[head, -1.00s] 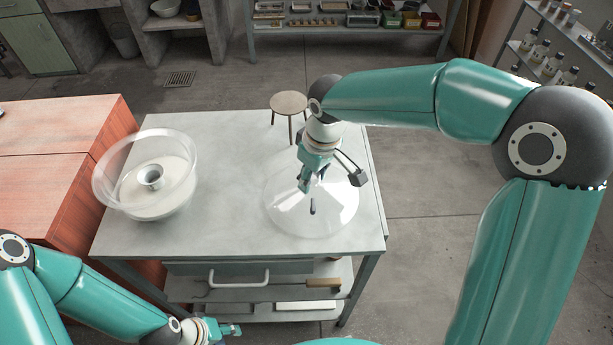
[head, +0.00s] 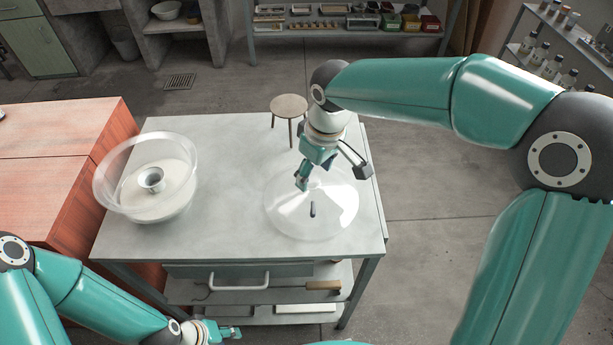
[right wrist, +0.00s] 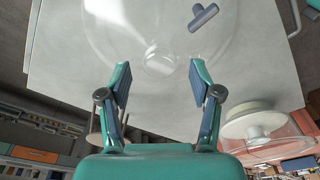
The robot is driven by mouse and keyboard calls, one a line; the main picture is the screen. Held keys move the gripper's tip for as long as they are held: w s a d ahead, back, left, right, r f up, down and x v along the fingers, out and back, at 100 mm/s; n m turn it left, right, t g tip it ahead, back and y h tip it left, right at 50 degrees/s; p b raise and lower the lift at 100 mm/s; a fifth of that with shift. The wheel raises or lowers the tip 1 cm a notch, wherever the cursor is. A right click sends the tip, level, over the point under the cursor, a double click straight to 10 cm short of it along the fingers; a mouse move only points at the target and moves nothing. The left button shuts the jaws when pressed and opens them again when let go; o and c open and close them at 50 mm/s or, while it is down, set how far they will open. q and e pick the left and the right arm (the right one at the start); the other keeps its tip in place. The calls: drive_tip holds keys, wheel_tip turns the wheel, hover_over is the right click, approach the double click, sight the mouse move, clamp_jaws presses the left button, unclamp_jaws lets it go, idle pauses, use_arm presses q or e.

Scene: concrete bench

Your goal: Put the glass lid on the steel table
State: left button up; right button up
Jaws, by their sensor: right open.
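The clear round glass lid (head: 340,214) lies on the right half of the steel table (head: 232,190), with its dark bar handle (head: 313,209) upward. In the right wrist view the lid (right wrist: 130,35) spreads across the upper middle, its handle (right wrist: 204,17) at upper right. My right gripper (head: 303,183) is above the lid's far side, apart from the handle. Its two fingers are spread with nothing between them in the right wrist view (right wrist: 160,88). My left gripper (head: 230,331) is low, in front of the table; its jaw opening is too small to make out.
A large clear bowl-like vessel (head: 110,180) with a pale base and a small metal ring stands at the table's left end. A reddish wooden cabinet (head: 60,150) adjoins on the left. A round stool (head: 289,104) stands behind the table. The table's middle is clear.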

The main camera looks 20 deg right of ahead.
sight(319, 193)
wheel_tip(319, 193, up, 9)
drive_tip(key=s, duration=0.1)
drive_tip(key=shift+d+p, duration=0.3)
drive_tip(key=shift+p, duration=0.05)
drive_tip(key=shift+s+f, duration=0.1)
